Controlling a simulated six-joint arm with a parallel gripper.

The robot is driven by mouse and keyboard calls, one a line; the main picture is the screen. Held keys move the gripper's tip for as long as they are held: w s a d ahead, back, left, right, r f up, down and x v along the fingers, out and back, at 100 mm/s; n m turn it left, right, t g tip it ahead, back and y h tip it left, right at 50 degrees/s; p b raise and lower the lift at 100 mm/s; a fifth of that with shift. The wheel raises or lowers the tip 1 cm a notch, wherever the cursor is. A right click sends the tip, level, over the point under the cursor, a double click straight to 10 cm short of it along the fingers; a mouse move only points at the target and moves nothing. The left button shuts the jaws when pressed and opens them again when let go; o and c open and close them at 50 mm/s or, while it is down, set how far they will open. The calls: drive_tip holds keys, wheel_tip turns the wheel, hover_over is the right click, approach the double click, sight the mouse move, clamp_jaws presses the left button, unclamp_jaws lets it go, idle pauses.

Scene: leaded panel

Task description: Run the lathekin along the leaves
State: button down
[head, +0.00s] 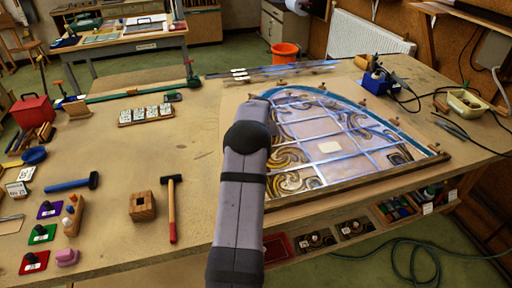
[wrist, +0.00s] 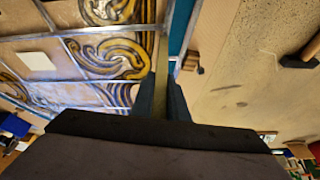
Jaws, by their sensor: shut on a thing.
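The leaded panel (head: 328,150) lies on the bench to the right of my arm. It has a curved teal border, blue-grey glass, amber swirls and pale lead strips (wrist: 92,32) between the panes. In the head view my arm covers the panel's left edge and hides the gripper. In the wrist view my gripper (wrist: 164,80) points at the panel's border. Its two dark fingers are shut on a thin brownish strip, likely the lathekin (wrist: 161,58). Whether its tip touches the lead cannot be told.
A pale rectangle (head: 329,147) lies on the panel. Small blocks stand along the curved border. A hammer (head: 172,208), wooden block (head: 143,206) and blue-handled tool (head: 73,183) lie left of my arm. A blue stand (head: 374,83) and tray (head: 466,103) are at right.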

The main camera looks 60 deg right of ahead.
drive_tip(key=shift+w+d+f+p, duration=0.1)
drive_tip(key=shift+w+d+p, duration=0.55)
drive_tip(key=shift+d, duration=0.2)
drive_tip(key=shift+d, duration=0.15)
drive_tip(key=shift+w+d+p, duration=0.6)
drive_tip(key=shift+d+p, duration=0.2)
drive_tip(key=shift+p, duration=0.05)
wheel_tip(320, 180, up, 5)
drive_tip(key=p, duration=0.3)
